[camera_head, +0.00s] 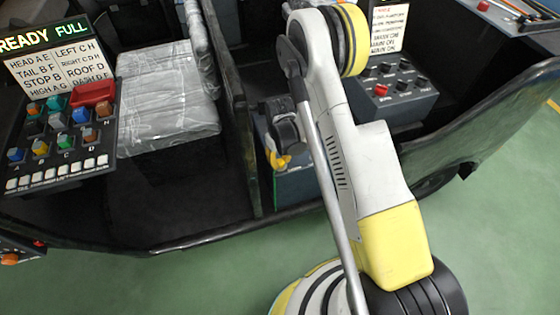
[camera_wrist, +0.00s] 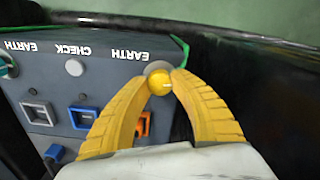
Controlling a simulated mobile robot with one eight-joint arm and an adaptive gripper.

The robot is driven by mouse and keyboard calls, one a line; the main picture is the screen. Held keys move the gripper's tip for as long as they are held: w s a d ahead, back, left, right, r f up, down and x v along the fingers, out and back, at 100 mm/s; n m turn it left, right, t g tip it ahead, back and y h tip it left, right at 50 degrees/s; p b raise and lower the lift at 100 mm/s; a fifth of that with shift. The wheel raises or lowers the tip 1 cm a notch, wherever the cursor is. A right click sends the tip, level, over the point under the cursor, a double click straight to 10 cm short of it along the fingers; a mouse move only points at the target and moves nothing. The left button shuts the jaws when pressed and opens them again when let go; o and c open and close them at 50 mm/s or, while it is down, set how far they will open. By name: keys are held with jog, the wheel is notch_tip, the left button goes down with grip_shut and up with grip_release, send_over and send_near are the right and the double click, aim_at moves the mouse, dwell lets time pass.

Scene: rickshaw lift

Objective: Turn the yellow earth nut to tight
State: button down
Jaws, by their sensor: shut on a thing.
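The yellow earth nut (camera_wrist: 159,84) is a small round yellow knob with a pale mark, on a grey disc (camera_wrist: 158,68) at the panel's edge by the word EARTH. My gripper (camera_wrist: 164,81) has its yellow fingers closed around it, one on each side, in the wrist view. In the head view my gripper (camera_head: 279,160) is small and dark with a yellow tip, low by the small control box (camera_head: 292,190); the nut is hidden there.
The grey panel (camera_wrist: 60,95) has square sockets, a blue plug (camera_wrist: 54,153), an orange socket (camera_wrist: 144,125) and a green wire (camera_wrist: 181,48). A dark wall (camera_wrist: 255,60) runs close on the right. In the head view, a switch panel (camera_head: 62,185) and wrapped seat (camera_head: 165,95) stand left.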

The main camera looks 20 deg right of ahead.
aim_at(280, 162)
jog(key=shift+m, duration=0.5)
jog(key=c, duration=1.1)
grip_release()
jog(key=shift+o, duration=0.2)
notch_tip(280, 162, up, 12)
